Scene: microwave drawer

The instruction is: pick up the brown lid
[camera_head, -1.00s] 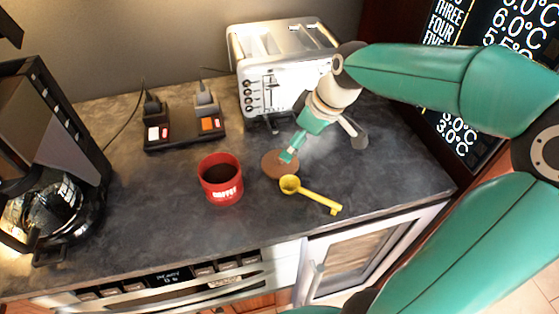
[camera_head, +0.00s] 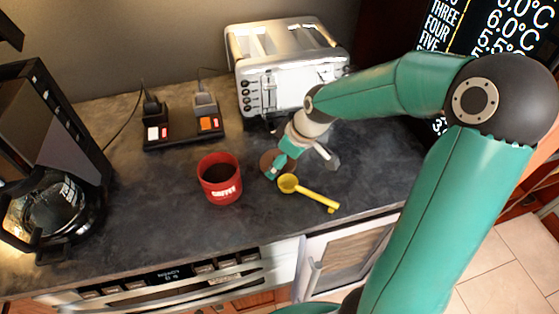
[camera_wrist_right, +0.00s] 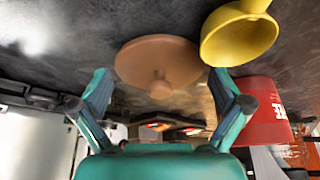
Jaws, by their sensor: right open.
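The brown lid (camera_wrist_right: 150,55) is a round flat disc with a small knob, and it lies on the dark counter. In the head view the lid (camera_head: 267,159) is partly hidden behind my right gripper (camera_head: 274,171). In the right wrist view my right gripper (camera_wrist_right: 162,78) is open, with one finger on each side of the lid's knob and nothing held. I cannot tell whether the fingers touch the lid. My left gripper is not in view.
A yellow scoop (camera_head: 310,193) lies close beside the lid. A silver toaster (camera_head: 285,70) stands behind, a black switch base (camera_head: 185,130) back left, and a coffee maker (camera_head: 50,150) far left. The front counter is clear.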

